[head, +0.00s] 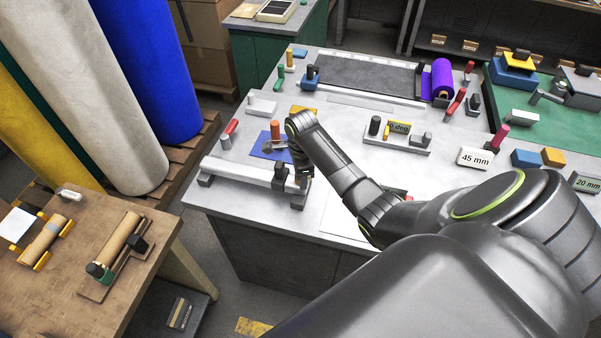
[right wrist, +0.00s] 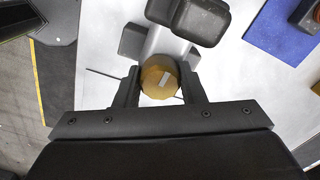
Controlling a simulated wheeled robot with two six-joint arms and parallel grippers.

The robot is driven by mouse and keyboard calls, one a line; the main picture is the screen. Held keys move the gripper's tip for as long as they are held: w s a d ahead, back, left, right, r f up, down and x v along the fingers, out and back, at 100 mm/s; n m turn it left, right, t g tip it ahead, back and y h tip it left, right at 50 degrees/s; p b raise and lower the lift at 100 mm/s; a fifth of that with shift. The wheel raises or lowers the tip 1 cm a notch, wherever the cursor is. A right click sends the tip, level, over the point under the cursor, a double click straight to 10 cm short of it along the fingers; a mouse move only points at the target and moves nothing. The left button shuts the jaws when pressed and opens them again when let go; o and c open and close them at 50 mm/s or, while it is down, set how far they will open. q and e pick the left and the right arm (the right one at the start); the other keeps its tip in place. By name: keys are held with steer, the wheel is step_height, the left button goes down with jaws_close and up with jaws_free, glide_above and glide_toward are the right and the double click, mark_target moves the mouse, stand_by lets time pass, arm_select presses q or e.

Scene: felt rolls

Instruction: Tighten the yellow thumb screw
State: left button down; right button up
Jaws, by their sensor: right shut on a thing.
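The yellow thumb screw (right wrist: 158,78) shows in the right wrist view as a round, brownish-yellow knob with a short pale mark on its top. My right gripper (right wrist: 160,88) is shut on it, one dark finger on each side. The screw is at the end of a light bar with black blocks (right wrist: 200,20). In the head view my right gripper (head: 301,176) points down at the near right end of the white bar (head: 240,171); the screw is hidden there. My left gripper is not in view.
A blue sheet (head: 262,151) with an orange-brown cylinder (head: 275,129) lies beyond the bar. The grey table (head: 215,198) ends close to the bar; a wooden bench (head: 60,290) stands left across a gap.

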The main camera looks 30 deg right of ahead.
steer(key=m, duration=0.3)
steer(key=shift+s+f+m, duration=0.15)
steer(key=shift+f+m, duration=0.1)
steer(key=shift+m, duration=0.15)
steer(key=o, duration=1)
steer(key=shift+o, duration=0.2)
steer(key=shift+a+r, duration=0.1)
steer(key=shift+w, duration=0.2)
steer(key=shift+r, duration=2.55)
